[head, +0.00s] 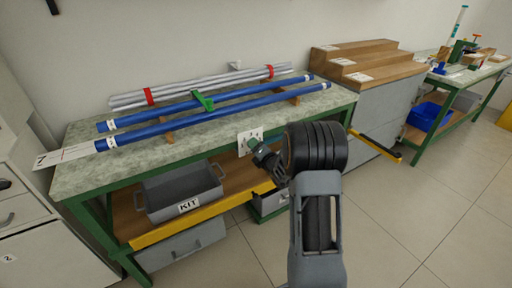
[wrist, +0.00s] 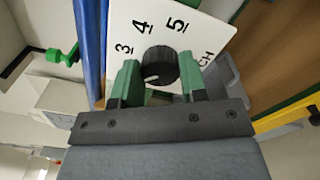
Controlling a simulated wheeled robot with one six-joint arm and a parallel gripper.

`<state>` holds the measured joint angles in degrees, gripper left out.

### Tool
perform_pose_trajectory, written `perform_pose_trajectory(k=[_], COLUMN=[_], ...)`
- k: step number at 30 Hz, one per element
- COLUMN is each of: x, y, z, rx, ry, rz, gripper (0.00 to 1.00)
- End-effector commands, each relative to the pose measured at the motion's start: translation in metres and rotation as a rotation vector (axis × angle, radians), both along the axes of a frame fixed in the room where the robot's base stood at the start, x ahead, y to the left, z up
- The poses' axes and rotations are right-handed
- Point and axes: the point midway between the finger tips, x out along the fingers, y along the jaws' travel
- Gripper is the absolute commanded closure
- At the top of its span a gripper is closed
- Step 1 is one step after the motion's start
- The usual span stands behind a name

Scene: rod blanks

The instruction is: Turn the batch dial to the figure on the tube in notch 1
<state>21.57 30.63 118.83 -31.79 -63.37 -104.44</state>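The batch dial is a black round knob (wrist: 160,66) on a white plate (wrist: 205,22) marked 3, 4, 5 and the letters CH; the plate also shows at the bench's front edge in the head view (head: 250,138). The knob's white mark points lower left, below the 3. My gripper (wrist: 160,80) has its green fingers on either side of the knob, close to it; contact is unclear. In the head view my gripper (head: 261,154) is just in front of the plate. Two blue tubes, rear (head: 160,112) and front (head: 220,108), lie on wooden rests; their white end labels are unreadable.
Grey rods with red bands (head: 205,88) lie at the back of the bench (head: 85,178), near a green clamp (head: 203,101). A white card (head: 62,155) lies at the left end. A KIT bin (head: 165,195) stands on the lower shelf. Wooden steps (head: 370,60) stand to the right.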

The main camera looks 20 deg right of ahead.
Motion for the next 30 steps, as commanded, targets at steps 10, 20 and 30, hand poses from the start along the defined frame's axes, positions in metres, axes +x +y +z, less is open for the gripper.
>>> perform_pose_trajectory(k=[10, 20, 30], x=[-0.0002, -0.0002, -0.0001], y=[-0.0001, -0.0003, -0.0007], z=[-0.0002, -0.0033, -0.0044], rx=[0.003, 0.126, 0.432], ry=[0.000, 0.014, 0.048], rz=[0.000, 0.001, 0.000], gripper=[0.85, 0.85, 0.85])
